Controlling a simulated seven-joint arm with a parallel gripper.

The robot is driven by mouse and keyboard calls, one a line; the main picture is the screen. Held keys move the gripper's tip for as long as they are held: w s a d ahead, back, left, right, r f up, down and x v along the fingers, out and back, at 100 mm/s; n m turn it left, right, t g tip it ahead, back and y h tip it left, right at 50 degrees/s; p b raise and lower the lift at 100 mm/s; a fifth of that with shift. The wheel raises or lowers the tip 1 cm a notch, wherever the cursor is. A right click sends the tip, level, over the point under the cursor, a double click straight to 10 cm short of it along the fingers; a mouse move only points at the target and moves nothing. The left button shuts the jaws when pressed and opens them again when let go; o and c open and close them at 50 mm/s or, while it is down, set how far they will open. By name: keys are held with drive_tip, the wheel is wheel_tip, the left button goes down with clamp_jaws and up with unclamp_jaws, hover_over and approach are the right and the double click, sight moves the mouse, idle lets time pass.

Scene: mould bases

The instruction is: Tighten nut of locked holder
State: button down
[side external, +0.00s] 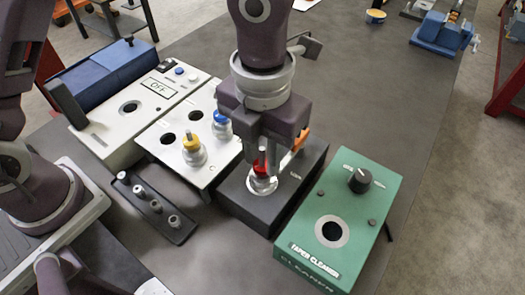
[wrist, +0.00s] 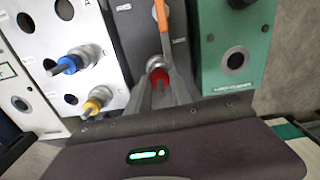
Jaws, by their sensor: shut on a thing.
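The holder with a red band (side external: 260,163) stands upright in the black mould base (side external: 236,205), with a metal ring nut (side external: 263,184) low around it. My gripper (side external: 268,160) is over the base, pointing down, its fingers shut on the red-banded holder. In the wrist view the red band (wrist: 159,80) shows between the fingertips, with the metal nut (wrist: 155,64) just beyond. An orange handle (side external: 297,141) slants up beside the fingers; in the wrist view the orange handle (wrist: 163,17) reaches toward the nut. Whether it touches the nut is hidden.
A green taper cleaner (side external: 342,225) stands close on the right. On the left, a white plate holds a yellow-banded holder (side external: 193,151) and a blue-banded holder (side external: 220,125).

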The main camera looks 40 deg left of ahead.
drive_tip(key=shift+m, duration=0.5)
idle(0.3)
drive_tip(key=c, duration=1.1)
unclamp_jaws()
